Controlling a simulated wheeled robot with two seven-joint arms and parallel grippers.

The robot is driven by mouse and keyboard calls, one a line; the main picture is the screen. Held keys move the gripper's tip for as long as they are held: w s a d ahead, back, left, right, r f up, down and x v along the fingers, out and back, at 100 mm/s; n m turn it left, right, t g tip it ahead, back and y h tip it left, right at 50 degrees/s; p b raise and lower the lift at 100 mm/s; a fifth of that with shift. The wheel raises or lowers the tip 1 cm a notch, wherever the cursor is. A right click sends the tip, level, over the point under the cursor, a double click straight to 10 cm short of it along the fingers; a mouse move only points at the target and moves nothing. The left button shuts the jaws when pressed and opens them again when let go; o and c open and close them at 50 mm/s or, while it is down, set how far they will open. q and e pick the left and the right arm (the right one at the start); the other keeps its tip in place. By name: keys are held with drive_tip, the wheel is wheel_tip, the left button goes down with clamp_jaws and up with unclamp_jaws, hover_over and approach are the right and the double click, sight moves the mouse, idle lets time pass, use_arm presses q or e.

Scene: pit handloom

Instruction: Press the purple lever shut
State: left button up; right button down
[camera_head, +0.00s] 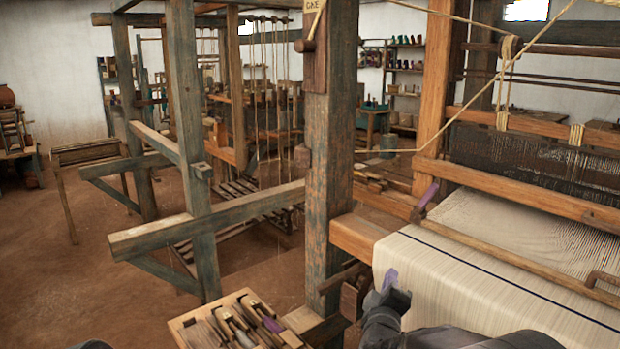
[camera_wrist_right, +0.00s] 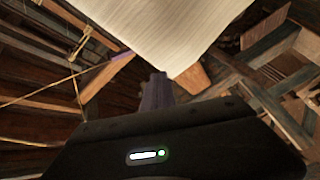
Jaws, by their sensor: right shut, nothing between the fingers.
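The purple lever (camera_head: 428,194) stands tilted on the loom frame, by the left end of the wooden bar at the cloth's edge. My right gripper (camera_head: 390,282) is shut and empty. It is in front of the cloth roll's left end, below and nearer than the lever, and apart from it. A purple patch shows at its fingertips. In the right wrist view the closed fingers (camera_wrist_right: 157,90) point toward the cloth's corner. A purple strip (camera_wrist_right: 108,52) on a wooden beam shows up and left of them; I cannot tell if it is the lever. My left gripper is out of view.
The cream cloth roll (camera_head: 480,300) fills the lower right. A thick wooden post (camera_head: 330,190) stands left of my right gripper. A wooden tray (camera_head: 183,335) of tools, one with purple, lies at the bottom. Ropes (camera_head: 400,151) cross above the loom. The floor at left is open.

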drive_tip(key=s+f+m+g+y, duration=0.2)
drive_tip(key=s+f+g, duration=0.3)
drive_tip(key=f, duration=1)
drive_tip(key=s+f+m+g+y, duration=0.25)
drive_tip(key=s+f, duration=0.45)
drive_tip(key=f, duration=0.8)
drive_tip(key=s+a+f+m+g+y, duration=0.1)
drive_tip(key=s+a+f+m+g, duration=0.1)
drive_tip(key=s, duration=0.7)
drive_tip(key=s+a+f+m+g+y, duration=0.2)
drive_tip(key=s+a+f+g, duration=0.2)
drive_tip(key=s, duration=0.6)
drive_tip(key=s+a+f+m+g+y, duration=0.2)
drive_tip(key=s+a+f+g, duration=0.1)
drive_tip(key=s+f, duration=0.4)
drive_tip(key=s+a, duration=0.1)
drive_tip(key=s, duration=0.2)
drive_tip(key=shift+a, duration=0.35)
